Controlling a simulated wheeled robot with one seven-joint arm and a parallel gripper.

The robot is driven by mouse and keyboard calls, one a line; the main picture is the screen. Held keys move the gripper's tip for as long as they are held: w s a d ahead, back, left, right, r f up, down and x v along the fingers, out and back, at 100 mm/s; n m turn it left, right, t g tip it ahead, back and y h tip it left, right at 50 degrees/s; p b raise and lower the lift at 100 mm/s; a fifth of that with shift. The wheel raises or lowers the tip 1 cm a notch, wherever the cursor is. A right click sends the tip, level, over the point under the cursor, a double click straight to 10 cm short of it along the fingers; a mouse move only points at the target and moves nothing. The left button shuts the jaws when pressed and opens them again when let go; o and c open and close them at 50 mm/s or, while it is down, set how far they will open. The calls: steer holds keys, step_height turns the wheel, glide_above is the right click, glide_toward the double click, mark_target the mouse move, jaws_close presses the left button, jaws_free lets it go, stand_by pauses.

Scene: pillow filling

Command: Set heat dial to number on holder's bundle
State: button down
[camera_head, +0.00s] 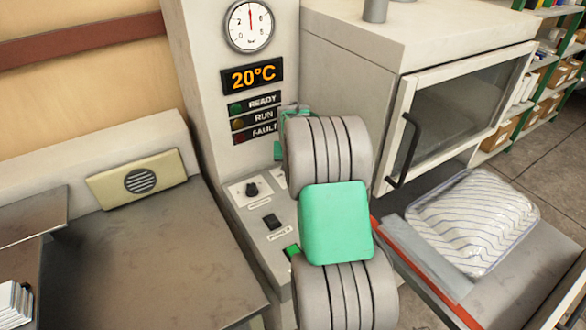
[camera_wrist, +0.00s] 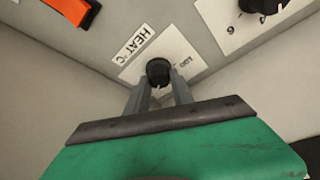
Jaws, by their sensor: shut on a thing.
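The heat dial (camera_wrist: 158,70) is a small black knob on a white plate marked HEAT °C, in the wrist view. My gripper (camera_wrist: 160,84) has its two grey fingers on either side of the knob, shut on it. The knob's pointer and most scale numbers are hidden or too small to read. In the head view my arm covers my fingers and the knob they hold. The display (camera_head: 252,76) reads 20°C. White sheets (camera_head: 14,303) stand in a dark holder at the lower left; no number on them is readable.
Another black knob (camera_head: 252,189), a black switch (camera_head: 271,221) and a green switch (camera_head: 291,250) are on the panel. An orange switch (camera_wrist: 72,8) lies near the dial in the wrist view. A striped pillow in clear wrap (camera_head: 472,221) lies right, below a glass-doored oven (camera_head: 455,112).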

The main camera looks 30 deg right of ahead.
steer(key=c, duration=1.1)
jaws_free()
steer(key=b+v, duration=0.1)
steer(key=v, duration=0.6)
steer(key=shift+s+a+r, duration=0.1)
steer(key=shift+r, duration=0.3)
